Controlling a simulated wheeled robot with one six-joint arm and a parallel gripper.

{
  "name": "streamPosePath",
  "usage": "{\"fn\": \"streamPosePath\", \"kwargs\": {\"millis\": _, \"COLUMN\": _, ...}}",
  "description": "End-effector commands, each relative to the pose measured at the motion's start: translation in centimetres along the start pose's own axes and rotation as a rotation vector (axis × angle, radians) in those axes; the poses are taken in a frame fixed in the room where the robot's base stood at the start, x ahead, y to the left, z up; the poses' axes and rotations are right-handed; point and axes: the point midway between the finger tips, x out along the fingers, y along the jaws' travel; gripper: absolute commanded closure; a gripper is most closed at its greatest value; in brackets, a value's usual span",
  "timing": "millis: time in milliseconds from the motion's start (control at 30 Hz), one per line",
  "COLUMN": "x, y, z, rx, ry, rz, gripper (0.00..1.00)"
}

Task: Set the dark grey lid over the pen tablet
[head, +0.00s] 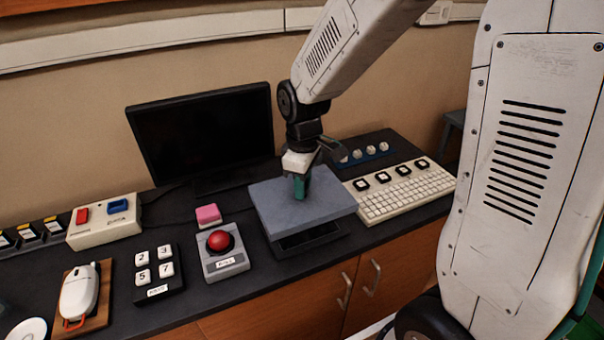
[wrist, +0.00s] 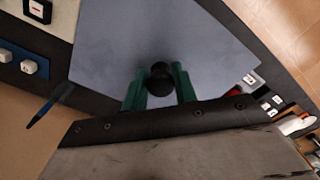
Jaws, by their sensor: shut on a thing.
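The dark grey lid (head: 325,205) is a wide flat square plate with a dark round knob (wrist: 161,77) at its middle. My gripper (head: 300,188) is shut on this knob, with a green finger on each side of it in the wrist view (wrist: 160,85). The lid (wrist: 125,45) appears to hang a little above the counter. A dark flat thing, likely the pen tablet (head: 308,238), shows beneath the lid's front edge in the head view. Most of it is hidden by the lid.
A red button box (head: 222,252) and a pink block (head: 208,215) stand left of the lid. A cream keyboard (head: 405,192) lies close on its right. A black monitor (head: 205,135) stands behind. The counter's front edge is close in front.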

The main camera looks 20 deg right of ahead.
Motion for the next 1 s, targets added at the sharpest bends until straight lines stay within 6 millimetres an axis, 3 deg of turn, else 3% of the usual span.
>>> {"fn": "streamPosePath", "kwargs": {"millis": 600, "x": 5.9, "y": -0.1, "z": -0.1, "rx": -0.001, "ry": -0.001, "rz": -0.001, "gripper": 0.99}}
{"fn": "streamPosePath", "kwargs": {"millis": 1000, "x": 7.0, "y": -0.1, "z": -0.1, "rx": -0.001, "ry": 0.0, "rz": 0.0, "gripper": 0.99}}
